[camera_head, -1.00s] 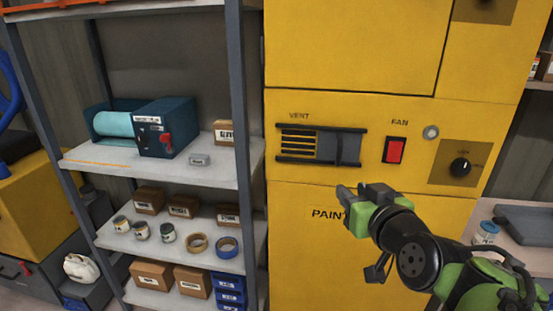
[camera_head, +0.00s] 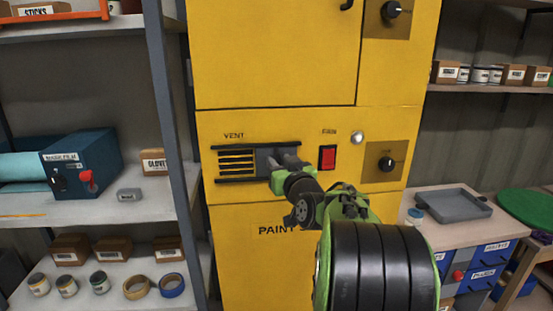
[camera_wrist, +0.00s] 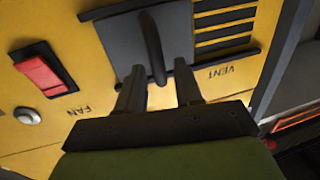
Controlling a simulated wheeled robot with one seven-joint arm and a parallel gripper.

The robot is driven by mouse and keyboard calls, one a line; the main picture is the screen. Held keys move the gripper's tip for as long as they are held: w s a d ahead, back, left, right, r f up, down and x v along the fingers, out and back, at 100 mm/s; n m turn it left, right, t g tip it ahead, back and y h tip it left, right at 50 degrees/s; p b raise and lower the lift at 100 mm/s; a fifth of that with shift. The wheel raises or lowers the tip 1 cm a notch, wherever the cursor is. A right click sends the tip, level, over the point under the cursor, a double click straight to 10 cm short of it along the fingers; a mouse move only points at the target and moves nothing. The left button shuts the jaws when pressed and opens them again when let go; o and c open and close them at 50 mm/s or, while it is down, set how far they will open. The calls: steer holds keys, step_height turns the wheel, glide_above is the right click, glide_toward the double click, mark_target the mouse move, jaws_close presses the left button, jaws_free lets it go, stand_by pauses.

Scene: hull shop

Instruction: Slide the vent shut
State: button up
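The vent (camera_head: 236,162) is on the yellow cabinet front, with dark slots showing at its left and a grey sliding plate (camera_head: 263,158) at its right between two black rails. The wrist view shows it turned over: slots (camera_wrist: 224,20) at right, grey plate (camera_wrist: 120,38) at left, with a dark upright handle (camera_wrist: 152,48) standing out from the plate. My gripper (camera_head: 287,162) is at the right part of the vent. In the wrist view its fingers (camera_wrist: 160,72) are apart, with the handle's near end between them. I cannot tell whether they touch it.
A red fan switch (camera_head: 327,157) is just right of my gripper, with a round button (camera_head: 357,138) and a black knob (camera_head: 386,163) beyond. A shelf post (camera_head: 172,130) stands left of the cabinet. A low bench with a grey tray (camera_head: 450,203) is at right.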

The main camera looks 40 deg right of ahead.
steer(key=shift+w+d, duration=0.25)
steer(key=shift+w, duration=0.35)
jaws_close()
steer(key=shift+a, duration=0.1)
